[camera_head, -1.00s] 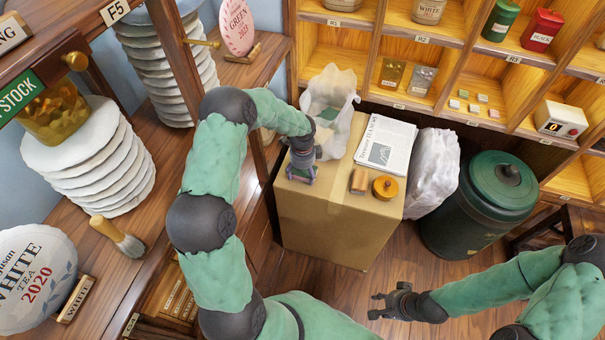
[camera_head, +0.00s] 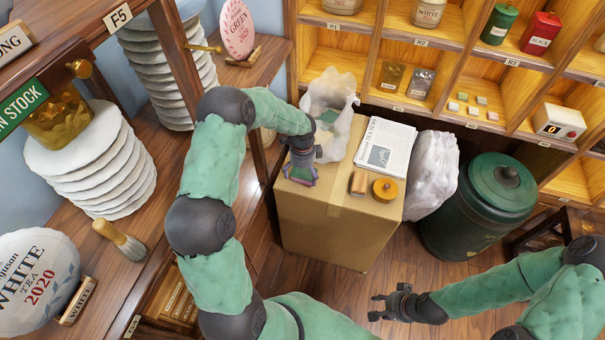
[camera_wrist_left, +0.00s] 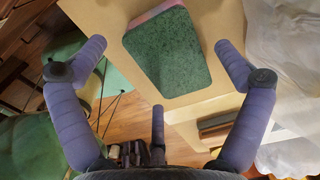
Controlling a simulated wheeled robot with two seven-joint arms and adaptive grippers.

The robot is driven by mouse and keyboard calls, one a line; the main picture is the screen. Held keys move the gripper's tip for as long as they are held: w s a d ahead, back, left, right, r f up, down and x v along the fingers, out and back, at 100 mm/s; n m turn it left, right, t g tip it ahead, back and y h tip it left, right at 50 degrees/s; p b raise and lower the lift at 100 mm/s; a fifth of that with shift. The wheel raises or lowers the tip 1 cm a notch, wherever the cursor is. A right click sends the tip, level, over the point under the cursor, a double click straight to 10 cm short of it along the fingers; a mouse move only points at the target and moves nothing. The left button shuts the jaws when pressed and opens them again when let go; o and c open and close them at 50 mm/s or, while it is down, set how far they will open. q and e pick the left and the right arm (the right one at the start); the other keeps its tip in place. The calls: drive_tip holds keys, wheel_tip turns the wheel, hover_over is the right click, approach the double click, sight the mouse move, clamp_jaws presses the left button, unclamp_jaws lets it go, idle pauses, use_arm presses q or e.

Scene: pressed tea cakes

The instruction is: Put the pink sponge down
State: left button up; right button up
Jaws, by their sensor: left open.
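The pink sponge (camera_wrist_left: 168,52) shows in the left wrist view with its dark green scouring face toward the camera and a pink edge at the top. It appears to lie on the cardboard box (camera_head: 322,222), near the edge of the top. My left gripper (camera_head: 300,178) is over the front left part of the box top. In the left wrist view its purple fingers (camera_wrist_left: 160,75) are spread, with gaps on both sides of the sponge. My right gripper (camera_head: 376,306) is open and empty, low over the floor at the right.
On the box top are a newspaper (camera_head: 386,146), a small wooden block (camera_head: 358,183), a round orange-lidded item (camera_head: 385,189) and a crumpled white bag (camera_head: 332,92). Another white bag (camera_head: 434,172) and a green canister (camera_head: 485,207) stand to the right. Tea shelves line the left and back.

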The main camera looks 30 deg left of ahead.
sight(302, 175)
use_arm(q)
wheel_tip(302, 175, up, 6)
drive_tip(key=shift+f+p, duration=0.1)
drive_tip(key=shift+p, duration=0.85)
